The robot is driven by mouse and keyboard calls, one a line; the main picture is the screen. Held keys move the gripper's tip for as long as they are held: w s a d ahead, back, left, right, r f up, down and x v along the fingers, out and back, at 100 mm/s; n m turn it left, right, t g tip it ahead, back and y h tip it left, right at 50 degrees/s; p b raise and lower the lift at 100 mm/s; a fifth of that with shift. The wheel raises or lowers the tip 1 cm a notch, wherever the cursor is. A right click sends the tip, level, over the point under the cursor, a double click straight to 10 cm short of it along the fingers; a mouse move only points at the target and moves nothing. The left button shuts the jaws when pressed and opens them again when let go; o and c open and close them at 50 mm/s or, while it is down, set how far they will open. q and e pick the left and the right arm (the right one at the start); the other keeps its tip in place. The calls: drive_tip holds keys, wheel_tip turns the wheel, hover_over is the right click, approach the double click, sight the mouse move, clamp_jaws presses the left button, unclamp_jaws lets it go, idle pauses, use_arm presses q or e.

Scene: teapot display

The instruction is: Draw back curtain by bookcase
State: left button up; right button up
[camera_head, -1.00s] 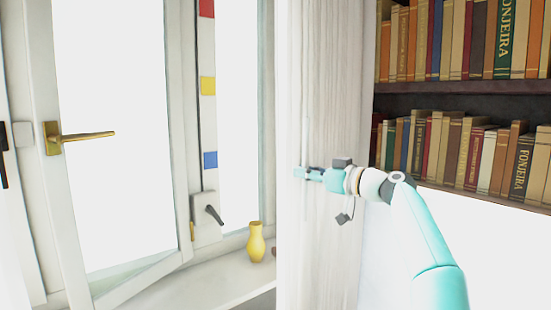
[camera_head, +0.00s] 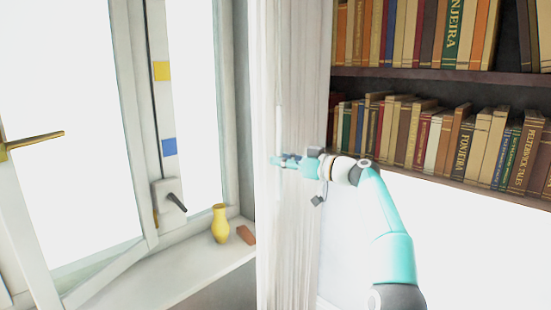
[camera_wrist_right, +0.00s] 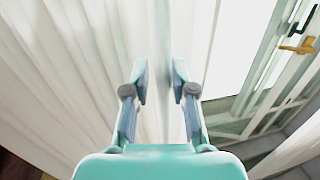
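The white curtain (camera_head: 292,60) hangs in vertical folds between the window and the bookcase. My right gripper (camera_head: 277,161) is at the curtain's window-side part, about mid-height in the head view. In the right wrist view my right gripper (camera_wrist_right: 160,85) has its two fingers parted, with the curtain's edge fold (camera_wrist_right: 163,40) running through the gap. I cannot tell whether the fingers touch the cloth. The bookcase (camera_head: 430,76) stands right of the curtain with two rows of books. My left gripper is not in view.
The open window sash with a brass handle (camera_head: 35,140) reaches in at the left. A yellow vase (camera_head: 220,224) and a reddish block (camera_head: 246,234) stand on the white sill (camera_head: 160,280) beside the curtain. A grey window handle (camera_head: 176,201) is behind them.

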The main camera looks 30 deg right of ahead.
drive_tip(key=shift+o, duration=0.7)
drive_tip(key=shift+s+r, duration=0.1)
drive_tip(key=shift+r, duration=0.2)
drive_tip(key=shift+r, duration=0.1)
drive_tip(key=v, duration=1.1)
drive_tip(key=shift+s+f, duration=0.25)
drive_tip(key=shift+s, duration=0.05)
